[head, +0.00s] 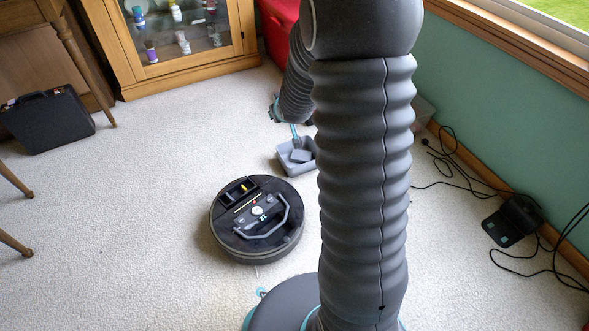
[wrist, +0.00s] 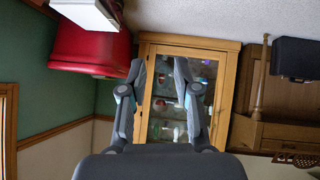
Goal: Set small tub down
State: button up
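A small grey tub (head: 284,163) appears to rest on the carpet just behind the round black robot vacuum. A grey block-like piece and a thin blue stick show in or at it. My arm's column hides part of its right side. My gripper (head: 274,108) is above and beyond the tub in the head view, apart from it and partly hidden by my arm. In the wrist view my gripper (wrist: 159,66) has its two fingers spread with nothing between them, facing the cabinet. The tub cannot be made out in the wrist view.
The robot vacuum (head: 257,220) is in front of the tub. A glass-door cabinet (head: 185,70) and red chest (wrist: 88,45) stand behind. A black case (head: 48,120) lies left; cables and a black device (head: 513,220) lie right. Carpet left of the vacuum is clear.

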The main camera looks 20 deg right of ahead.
jog(key=s+a+r+g, duration=0.1)
jog(key=s+a+r, duration=0.2)
jog(key=s+r, duration=0.4)
jog(key=s+a+r+g, duration=0.1)
jog(key=s+a+r, duration=0.2)
jog(key=s+r, duration=0.45)
jog(key=s+a+g, duration=0.1)
jog(key=s+a, duration=0.1)
jog(key=s, duration=0.8)
jog(key=s+a+r+g+y, duration=0.1)
jog(key=s+a, duration=0.1)
jog(key=s, duration=0.8)
jog(key=shift+s+a+r+m, duration=0.2)
jog(key=shift+s+a+m, duration=0.1)
jog(key=shift+m, duration=0.1)
